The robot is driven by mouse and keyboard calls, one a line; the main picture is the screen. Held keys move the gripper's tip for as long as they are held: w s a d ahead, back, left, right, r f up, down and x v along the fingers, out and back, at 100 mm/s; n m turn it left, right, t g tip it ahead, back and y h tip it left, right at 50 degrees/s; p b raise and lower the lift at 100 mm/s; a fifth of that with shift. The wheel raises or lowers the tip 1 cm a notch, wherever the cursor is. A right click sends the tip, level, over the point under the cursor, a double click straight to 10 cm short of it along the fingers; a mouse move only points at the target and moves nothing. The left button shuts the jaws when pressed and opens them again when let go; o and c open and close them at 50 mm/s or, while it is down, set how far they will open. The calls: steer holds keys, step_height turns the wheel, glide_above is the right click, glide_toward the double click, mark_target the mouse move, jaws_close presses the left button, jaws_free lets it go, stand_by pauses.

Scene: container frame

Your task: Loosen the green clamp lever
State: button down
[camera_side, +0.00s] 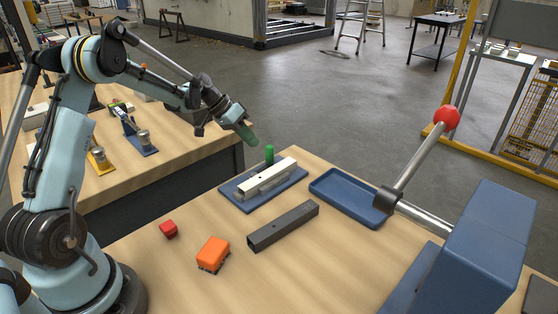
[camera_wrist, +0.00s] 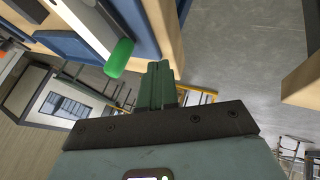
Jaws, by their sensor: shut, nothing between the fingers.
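The green clamp lever (camera_side: 269,154) stands up at the back edge of a blue fixture plate (camera_side: 235,197). A white bar (camera_side: 267,176) lies across that plate in the clamp. In the wrist view the lever's rounded green end (camera_wrist: 118,58) shows just left of my fingers. My gripper (camera_side: 249,138) is above and slightly left of the lever in the side view, apart from it. Its green fingers (camera_wrist: 157,75) are together with nothing between them. The lever's lower part is hidden behind the bar in the side view.
A blue machine (camera_side: 475,255) with a red-knobbed lever (camera_side: 446,118) stands at the right.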

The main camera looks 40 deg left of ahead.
steer(key=v, duration=1)
steer(key=s+d+r+y, duration=0.2)
steer(key=s+d, duration=0.1)
steer(key=d, duration=0.4)
steer(key=s+d+r+y, duration=0.1)
steer(key=s+d+r, duration=0.15)
steer(key=d, duration=0.35)
steer(key=s+d+f+t+y, duration=0.2)
steer(key=s+d+f, duration=0.1)
steer(key=s+d, duration=0.5)
steer(key=shift+s+d+f, duration=0.2)
steer(key=shift+s+d, duration=0.1)
steer(key=shift+s, duration=0.9)
